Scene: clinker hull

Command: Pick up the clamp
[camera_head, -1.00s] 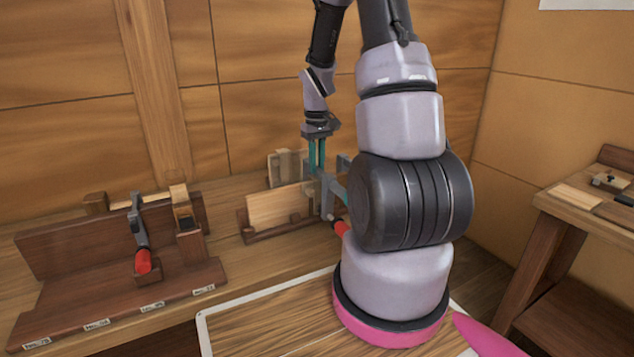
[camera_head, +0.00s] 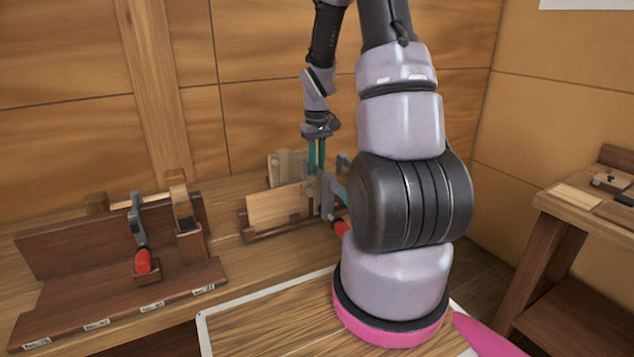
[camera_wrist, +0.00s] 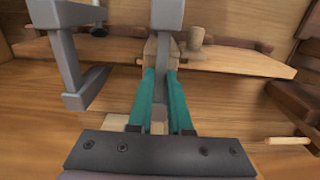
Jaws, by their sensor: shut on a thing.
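A grey clamp (camera_head: 327,196) with a red handle (camera_head: 341,229) is at the back bench, partly hidden behind my arm. My gripper (camera_head: 317,185) points down at it. Its teal fingers are shut on the clamp's grey bar, which shows between them in the wrist view (camera_wrist: 166,62). A grey arm with a bent end (camera_wrist: 70,58) stands left of the fingers in that view; I cannot tell whether it belongs to the same clamp. Another grey clamp with a red handle (camera_head: 143,261) stands in the left wooden rack.
The wooden rack (camera_head: 80,245) with a labelled front also holds a wooden block tool (camera_head: 183,212). A small wooden holder with a pale board (camera_head: 273,207) sits left of my gripper. A side bench (camera_head: 590,212) with small tools stands at right. A pale-edged board (camera_head: 265,325) lies in front.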

